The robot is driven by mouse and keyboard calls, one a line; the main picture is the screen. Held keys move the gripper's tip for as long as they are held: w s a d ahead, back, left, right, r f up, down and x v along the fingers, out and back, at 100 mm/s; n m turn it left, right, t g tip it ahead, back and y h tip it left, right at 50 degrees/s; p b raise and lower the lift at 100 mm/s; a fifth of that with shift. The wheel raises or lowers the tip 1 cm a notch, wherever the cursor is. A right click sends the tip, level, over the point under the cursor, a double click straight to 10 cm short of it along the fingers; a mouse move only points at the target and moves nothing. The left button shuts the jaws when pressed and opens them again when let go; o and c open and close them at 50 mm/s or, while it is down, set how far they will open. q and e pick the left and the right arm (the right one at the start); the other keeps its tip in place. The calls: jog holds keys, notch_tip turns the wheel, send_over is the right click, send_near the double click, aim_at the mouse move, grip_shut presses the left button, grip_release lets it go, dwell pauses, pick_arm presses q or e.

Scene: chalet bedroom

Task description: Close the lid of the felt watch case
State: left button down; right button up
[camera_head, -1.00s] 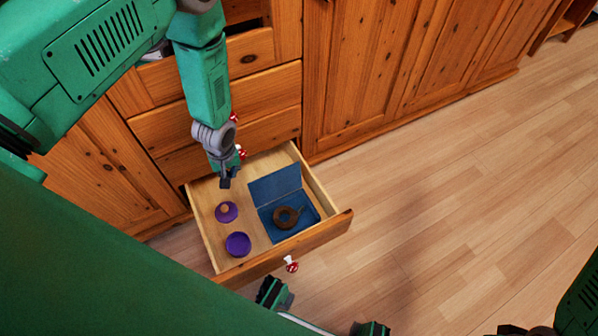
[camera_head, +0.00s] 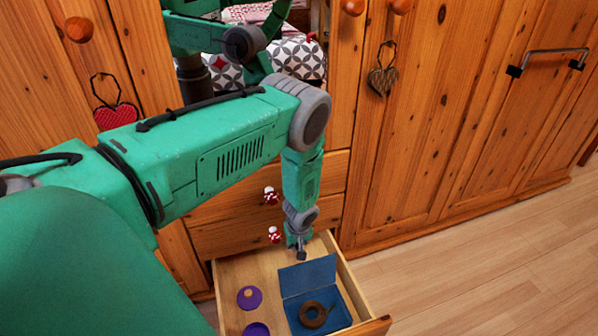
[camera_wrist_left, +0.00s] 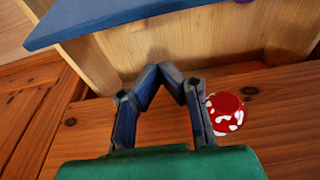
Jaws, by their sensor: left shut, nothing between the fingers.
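The blue felt watch case (camera_head: 332,325) lies in the pulled-out drawer. Its flat blue lid (camera_head: 310,275) stands open, raised at the side towards the cabinet. A brown ring-shaped thing (camera_head: 305,320), perhaps a rolled strap, lies in the case. My left gripper (camera_head: 301,256) points down by the lid's upper edge, on its cabinet side; I cannot tell if it touches. In the left wrist view, the left gripper (camera_wrist_left: 170,72) is shut and empty, below a blue panel (camera_wrist_left: 120,22) that appears to be the lid. My right gripper is out of view.
Two purple round things (camera_head: 249,298) lie left of the case in the drawer (camera_head: 228,277). Closed drawers with red-and-white mushroom knobs (camera_head: 271,196) are above, close to my left arm. Cabinet doors (camera_head: 450,130) stand right. The wooden floor (camera_head: 480,280) is clear.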

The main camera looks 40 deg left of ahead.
aim_at(307, 273)
pick_arm(q)
jog(key=d, duration=0.1)
jog(key=s+d+f, duration=0.1)
jog(key=d+b, duration=0.1)
jog(key=shift+s+f, duration=0.3)
jog(key=shift+f, duration=0.05)
jog(key=shift+f, duration=0.1)
